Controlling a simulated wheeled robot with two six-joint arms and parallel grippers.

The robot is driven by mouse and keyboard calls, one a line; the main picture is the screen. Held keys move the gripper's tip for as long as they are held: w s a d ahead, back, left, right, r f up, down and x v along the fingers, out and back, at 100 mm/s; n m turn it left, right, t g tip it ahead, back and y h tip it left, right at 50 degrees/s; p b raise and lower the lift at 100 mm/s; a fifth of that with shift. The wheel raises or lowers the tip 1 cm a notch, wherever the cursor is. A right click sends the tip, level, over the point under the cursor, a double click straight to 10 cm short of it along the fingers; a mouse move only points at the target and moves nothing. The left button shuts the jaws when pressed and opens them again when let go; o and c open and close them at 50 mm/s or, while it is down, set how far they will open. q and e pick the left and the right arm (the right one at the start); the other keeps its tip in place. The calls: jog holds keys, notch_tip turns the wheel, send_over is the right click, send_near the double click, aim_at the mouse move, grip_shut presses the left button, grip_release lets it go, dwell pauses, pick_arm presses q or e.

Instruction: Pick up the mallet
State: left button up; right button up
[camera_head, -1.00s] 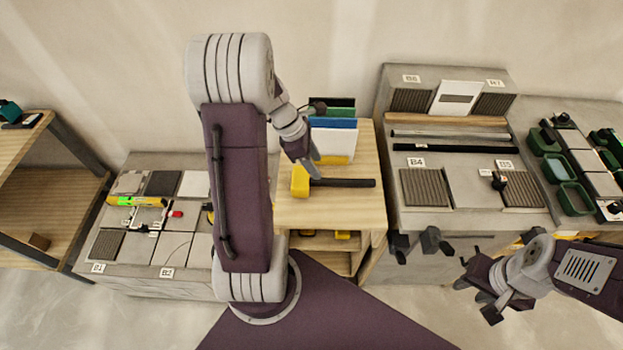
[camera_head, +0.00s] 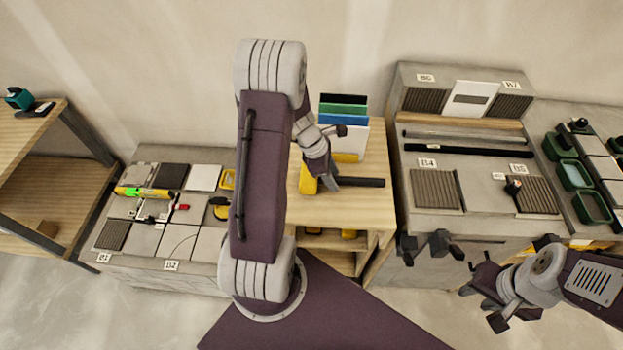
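The mallet lies on the light wooden stand in the middle, with a yellow head (camera_head: 307,181) and a black handle (camera_head: 364,183) pointing right. My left gripper (camera_head: 329,183) is at the mallet, where the handle meets the head. Its fingers and wrist cover that part of the handle, and I cannot tell whether they are closed on it. My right gripper (camera_head: 484,305) is open and empty, in front of the right bench and well away from the mallet.
Upright coloured boards (camera_head: 343,109) stand behind the mallet on the wooden stand (camera_head: 343,208). A grey bench (camera_head: 487,227) with dark knobs on its front is on the right. A tile bench (camera_head: 193,273) is on the left, with a yellow-green level (camera_head: 143,192).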

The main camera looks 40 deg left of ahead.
aim_at(340, 179)
pick_arm(q)
grip_shut()
jog(key=shift+r, duration=0.1)
jog(key=shift+r, duration=0.25)
notch_tip(340, 179, up, 4)
jog(key=shift+s+d+p, duration=0.1)
jog(key=shift+s+p, duration=0.05)
jog(key=shift+p, duration=0.3)
jog(key=s+d+r, duration=0.6)
jog(key=s, duration=0.3)
jog(key=shift+s+r+p, duration=0.15)
jog(key=shift+s+p, duration=0.15)
jog(key=shift+p, duration=0.05)
